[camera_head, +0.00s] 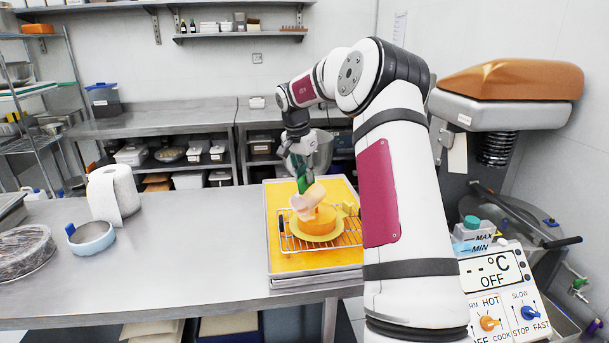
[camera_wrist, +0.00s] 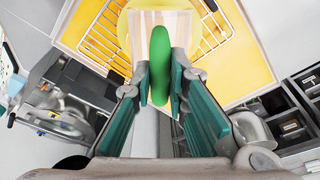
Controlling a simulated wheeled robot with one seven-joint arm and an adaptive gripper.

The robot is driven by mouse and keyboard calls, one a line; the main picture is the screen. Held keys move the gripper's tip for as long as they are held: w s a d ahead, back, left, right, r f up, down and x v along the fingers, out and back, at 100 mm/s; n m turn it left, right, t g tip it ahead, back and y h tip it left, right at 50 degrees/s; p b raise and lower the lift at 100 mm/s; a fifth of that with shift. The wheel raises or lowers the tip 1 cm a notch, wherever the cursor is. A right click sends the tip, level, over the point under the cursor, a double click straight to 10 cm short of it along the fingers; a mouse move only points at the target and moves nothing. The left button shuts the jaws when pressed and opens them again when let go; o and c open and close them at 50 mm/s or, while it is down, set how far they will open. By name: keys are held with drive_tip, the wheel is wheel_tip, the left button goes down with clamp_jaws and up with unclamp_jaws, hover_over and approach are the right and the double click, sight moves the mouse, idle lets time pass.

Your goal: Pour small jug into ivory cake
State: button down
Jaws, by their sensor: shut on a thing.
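My gripper (camera_head: 303,180) is shut on the green handle (camera_wrist: 160,62) of the small jug, seen between the fingers in the wrist view. The jug (camera_head: 303,203) has a pale, see-through pinkish body and is tilted over the cake in the head view. Its body also shows beyond the handle in the wrist view (camera_wrist: 178,25). The cake (camera_head: 322,219) looks orange-yellow, not clearly ivory, and sits on a round yellow base on a wire rack (camera_head: 292,243). The jug hides part of the cake. I cannot tell whether anything flows from the jug.
The rack is on a yellow-lined tray (camera_head: 280,205) at the table's right end. The table between is clear. A control panel (camera_head: 503,290) and machine are at right.

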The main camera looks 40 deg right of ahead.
drive_tip(key=shift+w+d+r+y+b, duration=0.15)
drive_tip(key=shift+w+d+y+b, duration=0.1)
drive_tip(key=shift+d+y+b, duration=0.3)
drive_tip(key=shift+d+r, duration=0.2)
